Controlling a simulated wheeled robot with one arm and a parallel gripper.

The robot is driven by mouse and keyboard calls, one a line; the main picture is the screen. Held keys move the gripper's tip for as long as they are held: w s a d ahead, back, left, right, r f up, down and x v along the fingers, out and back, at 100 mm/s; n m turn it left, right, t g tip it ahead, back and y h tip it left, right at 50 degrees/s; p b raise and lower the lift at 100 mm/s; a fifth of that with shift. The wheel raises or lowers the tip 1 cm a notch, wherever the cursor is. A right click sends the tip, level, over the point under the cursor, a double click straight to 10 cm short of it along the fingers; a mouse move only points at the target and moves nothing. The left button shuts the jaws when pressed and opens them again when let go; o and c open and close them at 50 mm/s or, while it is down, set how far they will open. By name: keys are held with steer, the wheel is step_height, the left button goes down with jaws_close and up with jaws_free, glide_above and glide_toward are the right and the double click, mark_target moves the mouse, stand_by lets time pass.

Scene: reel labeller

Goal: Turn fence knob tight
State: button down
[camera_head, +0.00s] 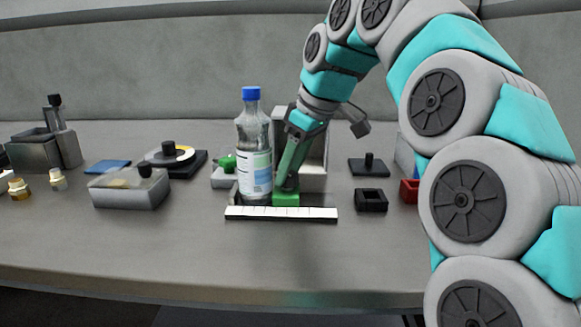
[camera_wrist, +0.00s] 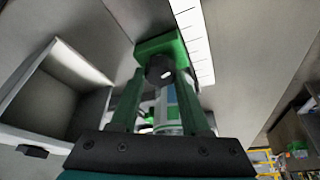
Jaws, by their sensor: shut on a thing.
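The green fence block (camera_head: 286,200) stands just behind a white ruled strip (camera_head: 282,214). In the wrist view the fence (camera_wrist: 174,45) carries a round black knob (camera_wrist: 159,70). My gripper (camera_head: 289,181) reaches down at a tilt to the fence from behind. In the wrist view my gripper (camera_wrist: 159,80) has its two green fingers on either side of the knob, shut on it. The knob is mostly hidden by the fingers in the head view.
A clear bottle with a blue cap (camera_head: 254,150) stands close left of my gripper. An open grey box (camera_head: 313,150) is behind it. A black square holder (camera_head: 371,200) and a red bin (camera_head: 409,191) are to the right. The front of the table is clear.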

steer(key=shift+r+m+t+h, duration=0.1)
steer(key=shift+m+t+h, duration=0.3)
steer(key=shift+m, duration=1.1)
steer(key=shift+c, duration=1.9)
jaws_free()
